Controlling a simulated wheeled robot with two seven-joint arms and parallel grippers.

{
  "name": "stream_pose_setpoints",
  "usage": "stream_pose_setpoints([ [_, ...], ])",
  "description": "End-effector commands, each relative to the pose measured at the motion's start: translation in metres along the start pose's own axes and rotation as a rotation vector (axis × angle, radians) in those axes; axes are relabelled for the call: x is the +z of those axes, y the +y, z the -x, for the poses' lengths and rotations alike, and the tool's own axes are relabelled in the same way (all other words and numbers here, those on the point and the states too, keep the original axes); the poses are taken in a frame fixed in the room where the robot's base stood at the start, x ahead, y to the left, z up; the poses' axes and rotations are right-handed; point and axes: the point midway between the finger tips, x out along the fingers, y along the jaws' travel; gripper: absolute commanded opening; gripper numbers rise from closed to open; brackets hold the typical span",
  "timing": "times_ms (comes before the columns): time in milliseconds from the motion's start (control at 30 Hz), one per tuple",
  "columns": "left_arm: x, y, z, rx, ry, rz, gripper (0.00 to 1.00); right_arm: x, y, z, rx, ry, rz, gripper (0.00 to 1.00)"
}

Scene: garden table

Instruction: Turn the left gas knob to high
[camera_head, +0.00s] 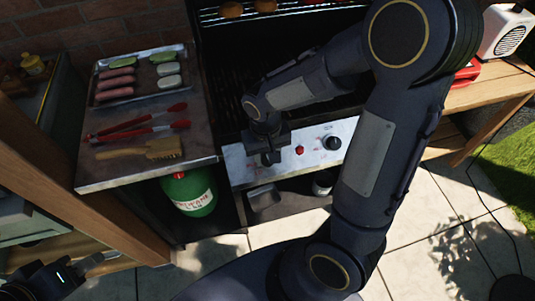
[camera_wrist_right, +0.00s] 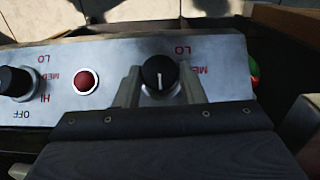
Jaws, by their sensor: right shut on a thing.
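The left gas knob (camera_wrist_right: 159,72) is black, round and has a white pointer line. It sits on the silver control panel (camera_head: 237,172) of the grill. My right gripper (camera_wrist_right: 160,88) has one finger on each side of the knob and is shut on it. The pointer line lies up and down in the right wrist view. LO and MED show beside the knob; its HI and OFF marks are hidden. In the head view my right gripper (camera_head: 268,148) is over the panel's left part. My left gripper (camera_head: 82,268) is at the lower left, away from the grill; its opening is unclear.
The right gas knob (camera_head: 332,142) and a red button (camera_head: 299,150) are on the same panel. A side shelf (camera_head: 90,175) holds red tongs (camera_head: 140,129), a brush (camera_head: 150,150) and a food tray (camera_head: 103,104). A green gas bottle (camera_head: 190,192) stands below.

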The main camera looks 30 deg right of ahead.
Motion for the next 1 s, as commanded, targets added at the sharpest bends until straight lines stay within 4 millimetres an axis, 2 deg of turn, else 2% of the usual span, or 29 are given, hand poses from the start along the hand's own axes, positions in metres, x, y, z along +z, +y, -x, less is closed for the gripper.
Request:
stream_pose_setpoints([
  [367,0.002,-0.002,-0.004,0.000,0.000,0.000,0.36,0.000,-0.005,-0.001,0.190,0.002,0.192,0.13],
  [1000,0.013,-0.012,-0.026,0.000,0.000,0.000,0.36,0.002,-0.011,-0.005,0.595,0.004,0.596,0.13],
])
